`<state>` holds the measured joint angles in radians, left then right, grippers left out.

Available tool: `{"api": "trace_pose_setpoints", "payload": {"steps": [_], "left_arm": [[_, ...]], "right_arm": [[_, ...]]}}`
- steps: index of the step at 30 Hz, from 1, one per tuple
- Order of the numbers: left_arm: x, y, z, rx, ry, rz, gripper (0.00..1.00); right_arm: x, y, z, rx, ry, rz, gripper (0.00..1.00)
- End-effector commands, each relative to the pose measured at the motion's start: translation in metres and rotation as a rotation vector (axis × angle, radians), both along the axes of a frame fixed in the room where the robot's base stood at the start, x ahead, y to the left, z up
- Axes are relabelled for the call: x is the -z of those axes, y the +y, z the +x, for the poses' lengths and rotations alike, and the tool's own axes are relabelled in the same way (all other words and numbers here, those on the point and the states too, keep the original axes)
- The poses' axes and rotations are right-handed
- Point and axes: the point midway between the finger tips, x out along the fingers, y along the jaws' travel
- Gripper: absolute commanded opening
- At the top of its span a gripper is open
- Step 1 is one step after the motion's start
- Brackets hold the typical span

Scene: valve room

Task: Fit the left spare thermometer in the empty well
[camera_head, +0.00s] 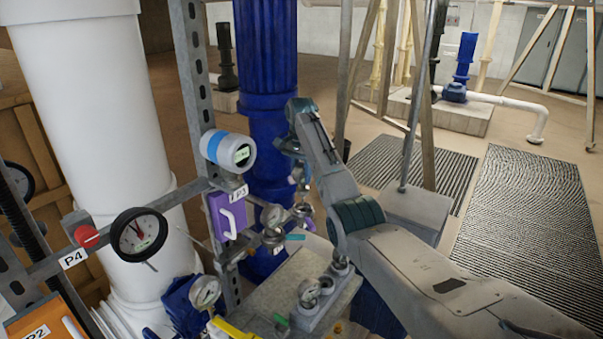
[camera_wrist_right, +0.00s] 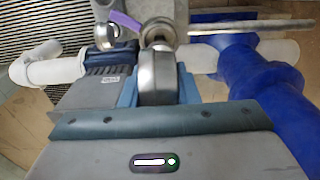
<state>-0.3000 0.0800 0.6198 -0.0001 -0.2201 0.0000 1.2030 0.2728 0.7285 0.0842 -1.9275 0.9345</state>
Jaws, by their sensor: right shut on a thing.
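My right gripper (camera_head: 298,174) points down beside the purple-handled instrument stand. In the right wrist view its blue fingertips (camera_wrist_right: 158,93) are shut on a grey, round-cased thermometer (camera_wrist_right: 157,72), seen edge-on. Its dial face and stem are hidden there. A small dial thermometer (camera_head: 310,291) stands upright in the grey holder block (camera_head: 322,318) below the gripper. Another socket (camera_head: 341,264) sits behind it on the block. Small metal fittings (camera_head: 273,217) cluster under the gripper; I cannot tell which is the empty well. My left gripper is not in view.
A blue-and-white transmitter (camera_head: 228,150) and black gauge (camera_head: 138,235) are close on the left. A purple handle (camera_head: 232,216), teal lever (camera_head: 295,237) and yellow lever (camera_head: 232,328) crowd the area. A blue column (camera_head: 268,60) rises behind.

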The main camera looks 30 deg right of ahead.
Motion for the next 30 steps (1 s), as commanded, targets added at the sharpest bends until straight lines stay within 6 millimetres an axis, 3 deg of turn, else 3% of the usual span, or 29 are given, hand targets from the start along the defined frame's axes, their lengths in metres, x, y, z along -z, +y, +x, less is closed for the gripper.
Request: {"api": "trace_pose_setpoints", "payload": {"steps": [30], "left_arm": [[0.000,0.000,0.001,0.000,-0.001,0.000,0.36]], "right_arm": [[0.023,0.000,0.000,0.000,0.000,0.000,0.12]]}}
